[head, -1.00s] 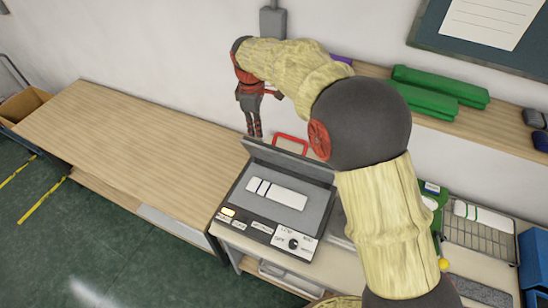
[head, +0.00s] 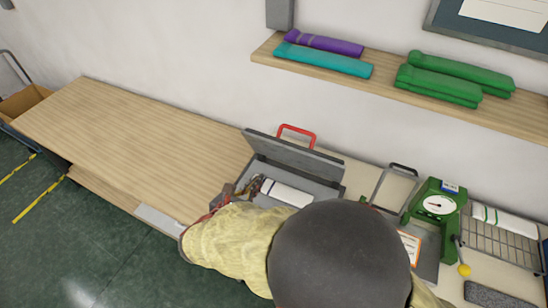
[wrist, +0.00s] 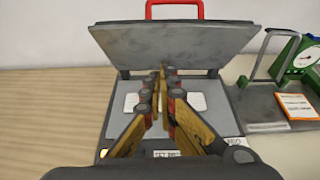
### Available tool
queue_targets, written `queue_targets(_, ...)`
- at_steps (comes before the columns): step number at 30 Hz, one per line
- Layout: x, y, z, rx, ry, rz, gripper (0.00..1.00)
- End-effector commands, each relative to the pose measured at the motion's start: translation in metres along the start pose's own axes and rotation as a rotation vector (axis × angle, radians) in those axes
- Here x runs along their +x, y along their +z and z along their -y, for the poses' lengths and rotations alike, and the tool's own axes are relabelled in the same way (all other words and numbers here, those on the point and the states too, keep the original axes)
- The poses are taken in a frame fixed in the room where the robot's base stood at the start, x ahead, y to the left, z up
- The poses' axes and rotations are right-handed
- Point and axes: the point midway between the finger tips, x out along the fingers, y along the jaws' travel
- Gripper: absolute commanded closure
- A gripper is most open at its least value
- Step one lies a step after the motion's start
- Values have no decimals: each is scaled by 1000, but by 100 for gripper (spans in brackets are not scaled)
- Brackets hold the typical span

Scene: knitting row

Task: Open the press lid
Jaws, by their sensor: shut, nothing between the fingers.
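The press (head: 333,187) stands on the table with its grey lid (head: 292,158) raised and tilted back. The lid's red handle (head: 298,135) sticks up above its far edge, and the lid and handle also show in the wrist view (wrist: 175,45). A white folded piece with dark stripes (head: 287,193) lies on the press bed. My gripper (head: 250,187) is shut and empty, low over the left part of the bed in the head view. In the wrist view the fingers (wrist: 164,78) point toward the lid's underside and hide the middle of the white piece. My arm hides the press's front controls in the head view.
Right of the press stand a grey frame-handled device (head: 396,185), a green dial gauge (head: 438,205) and a wire rack (head: 500,235) with a white roll. A shelf (head: 385,86) above holds green, teal and purple rolls. The left tabletop (head: 130,130) is clear.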

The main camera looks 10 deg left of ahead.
Motion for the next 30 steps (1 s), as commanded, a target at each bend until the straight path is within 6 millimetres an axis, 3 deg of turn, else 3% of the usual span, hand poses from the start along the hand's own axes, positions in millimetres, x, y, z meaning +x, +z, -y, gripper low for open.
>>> queue_targets(8,21,2,-1,28,3,6,100)
queue_targets(21,106,2,-1,29,1,5,100)
queue_targets(24,114,18,-2,31,3,7,100)
queue_targets(30,126,29,-2,29,4,5,100)
